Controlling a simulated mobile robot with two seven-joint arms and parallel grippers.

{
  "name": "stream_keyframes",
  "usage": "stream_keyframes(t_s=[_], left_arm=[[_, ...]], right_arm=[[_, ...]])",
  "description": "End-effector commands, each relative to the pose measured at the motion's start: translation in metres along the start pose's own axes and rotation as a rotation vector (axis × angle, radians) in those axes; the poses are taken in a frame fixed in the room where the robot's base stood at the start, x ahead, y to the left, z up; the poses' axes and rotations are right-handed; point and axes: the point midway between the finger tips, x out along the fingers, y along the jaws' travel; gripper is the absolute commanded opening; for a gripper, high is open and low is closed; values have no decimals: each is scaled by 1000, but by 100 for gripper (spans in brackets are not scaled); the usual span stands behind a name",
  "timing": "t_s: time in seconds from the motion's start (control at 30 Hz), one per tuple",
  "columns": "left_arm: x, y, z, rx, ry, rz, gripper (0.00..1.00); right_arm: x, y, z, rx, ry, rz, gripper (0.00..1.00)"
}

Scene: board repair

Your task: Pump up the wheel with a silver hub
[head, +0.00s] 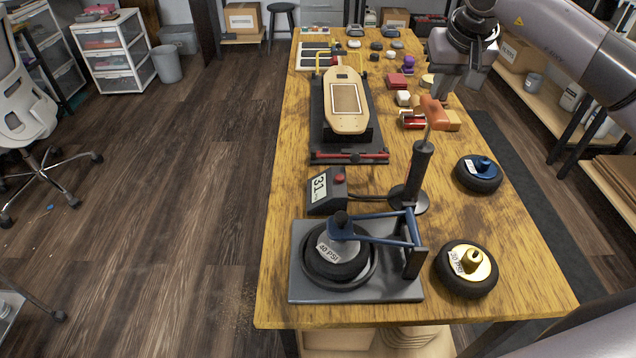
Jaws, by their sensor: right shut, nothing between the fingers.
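A black wheel (335,252) with a "40 PSI" label lies on a grey base plate (300,290), under a blue clamp arm (375,233). A black hand pump (418,170) with an orange handle (433,112) stands upright behind the plate. A gauge (326,190) with a red button reads about 31. My right gripper (447,88) is shut and empty just above and beside the orange handle; I cannot tell whether it touches it. My left gripper is not in view.
A blue-hub wheel (479,173) and a gold-hub wheel (467,268) lie at the table's right side. A skateboard deck (346,112) rests on a black stand behind the gauge. Small parts crowd the far table (285,200); its left strip is clear.

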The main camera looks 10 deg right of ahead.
Motion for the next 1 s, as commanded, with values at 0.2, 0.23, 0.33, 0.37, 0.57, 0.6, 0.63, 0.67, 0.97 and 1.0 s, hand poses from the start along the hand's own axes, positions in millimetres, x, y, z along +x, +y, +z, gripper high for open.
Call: stream_keyframes(t_s=[0.2,0.23,0.33,0.37,0.57,0.6,0.63,0.67,0.97,1.0], left_arm=[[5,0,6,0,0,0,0],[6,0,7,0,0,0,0],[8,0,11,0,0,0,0],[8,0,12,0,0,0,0],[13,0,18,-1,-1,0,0],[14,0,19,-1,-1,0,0],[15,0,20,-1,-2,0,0],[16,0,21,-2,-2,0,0],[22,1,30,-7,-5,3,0],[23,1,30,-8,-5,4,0]], right_arm=[[12,0,5,0,-1,0,0],[14,0,6,0,-1,0,0],[20,0,9,0,-1,0,0],[22,0,10,0,-1,1,0],[36,0,16,0,-3,2,0],[39,0,17,-1,-3,2,0],[41,0,18,-1,-3,2,0],[43,0,19,-1,-3,2,0],[63,0,28,-2,-7,3,0],[66,0,29,-2,-7,3,0]])
